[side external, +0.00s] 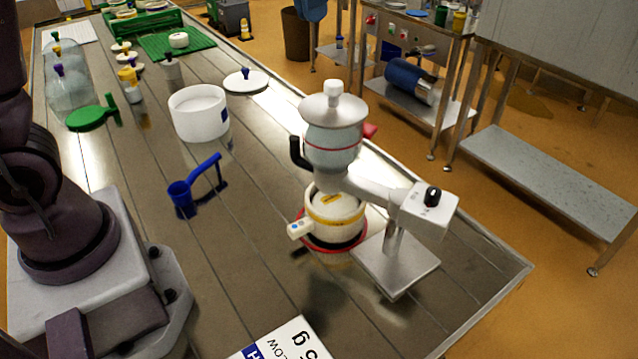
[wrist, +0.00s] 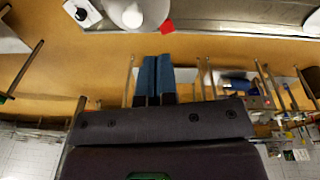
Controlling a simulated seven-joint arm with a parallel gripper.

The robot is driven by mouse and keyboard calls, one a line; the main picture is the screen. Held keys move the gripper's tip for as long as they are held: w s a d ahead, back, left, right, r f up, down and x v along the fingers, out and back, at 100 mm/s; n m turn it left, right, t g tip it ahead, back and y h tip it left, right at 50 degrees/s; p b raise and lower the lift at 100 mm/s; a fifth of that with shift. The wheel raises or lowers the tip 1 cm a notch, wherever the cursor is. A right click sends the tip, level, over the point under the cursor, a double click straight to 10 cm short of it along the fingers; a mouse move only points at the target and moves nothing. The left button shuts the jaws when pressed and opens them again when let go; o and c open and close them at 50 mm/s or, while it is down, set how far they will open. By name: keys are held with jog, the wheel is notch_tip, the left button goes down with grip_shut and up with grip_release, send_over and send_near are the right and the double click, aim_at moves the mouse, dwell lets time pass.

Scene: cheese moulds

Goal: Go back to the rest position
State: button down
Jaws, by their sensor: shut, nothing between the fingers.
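My gripper (wrist: 155,78) shows in the wrist view with its two blue fingers side by side and shut, with nothing between them. It is held up clear of things, with the orange floor behind the fingertips. In the side view only part of my arm shows at the left edge, and the gripper is out of frame. A dispenser (side external: 333,140) with a grey hopper stands at the right of the table, over a white mould with a yellow band (side external: 334,222) on a red-rimmed base.
The steel table (side external: 255,260) also bears a blue scoop (side external: 182,198), a white tub (side external: 198,113), a green paddle (side external: 90,117), clear jars (side external: 68,90) and a green mat (side external: 165,42). A labelled box (side external: 285,345) stands at the front edge. Steel shelving (side external: 540,175) is beyond the table.

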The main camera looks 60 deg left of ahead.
jog(key=s+f+m+t, duration=0.1)
jog(key=s+t, duration=0.1)
jog(key=s, duration=0.7)
jog(key=s+f+m+t, duration=0.1)
jog(key=s+f+t, duration=0.1)
jog(key=s, duration=0.8)
jog(key=shift+s+f, duration=0.25)
